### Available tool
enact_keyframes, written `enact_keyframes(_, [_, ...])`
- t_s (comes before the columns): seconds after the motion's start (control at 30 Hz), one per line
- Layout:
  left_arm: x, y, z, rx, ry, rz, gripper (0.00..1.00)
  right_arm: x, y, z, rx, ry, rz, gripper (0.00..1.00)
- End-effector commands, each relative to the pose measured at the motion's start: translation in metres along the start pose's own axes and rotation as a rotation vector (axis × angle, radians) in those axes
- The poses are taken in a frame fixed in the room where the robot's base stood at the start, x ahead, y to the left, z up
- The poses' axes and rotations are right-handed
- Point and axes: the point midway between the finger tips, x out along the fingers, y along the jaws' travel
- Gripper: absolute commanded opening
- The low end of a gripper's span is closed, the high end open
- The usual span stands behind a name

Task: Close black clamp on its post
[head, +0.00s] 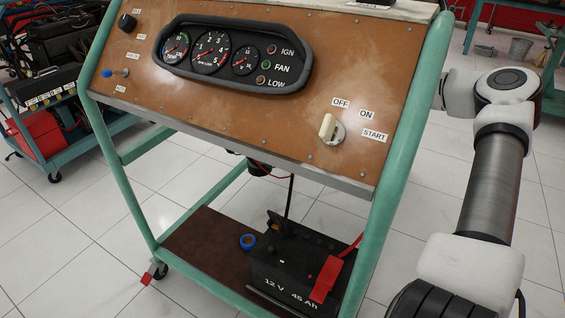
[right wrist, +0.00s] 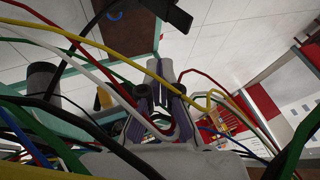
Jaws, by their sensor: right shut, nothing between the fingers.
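The battery (head: 296,266) stands on the lower shelf of the trainer cart in the head view. A black cable (head: 290,197) comes down to its top. A small black piece (head: 275,218) at the battery's back left edge looks like the black clamp; I cannot tell whether it grips the post. In the right wrist view my right gripper (right wrist: 162,100) is shut and empty among loose wires. My left gripper is not in view.
The brown gauge panel (head: 255,110) and green frame (head: 398,160) stand between the head camera and my right gripper. Yellow (right wrist: 110,47), red, white and green wires cross close around the gripper. A blue ring (head: 248,241) lies on the shelf (head: 205,240) left of the battery.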

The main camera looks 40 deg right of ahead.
Motion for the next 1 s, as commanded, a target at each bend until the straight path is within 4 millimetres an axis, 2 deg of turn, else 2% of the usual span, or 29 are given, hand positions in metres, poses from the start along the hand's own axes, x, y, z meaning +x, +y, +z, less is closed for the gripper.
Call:
enact_keyframes(0.17, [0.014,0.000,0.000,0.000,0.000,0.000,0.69,0.024,0.001,0.003,0.000,-0.006,-0.001,0.00])
enact_keyframes(0.53, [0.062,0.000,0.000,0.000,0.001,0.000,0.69,0.106,0.003,0.004,0.000,-0.005,0.001,0.00])
enact_keyframes(0.77, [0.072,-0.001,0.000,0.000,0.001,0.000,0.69,0.124,-0.025,0.006,-0.001,-0.001,-0.001,0.00])
enact_keyframes(1.0, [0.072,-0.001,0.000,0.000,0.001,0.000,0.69,0.125,-0.030,0.005,0.000,0.000,0.001,0.00])
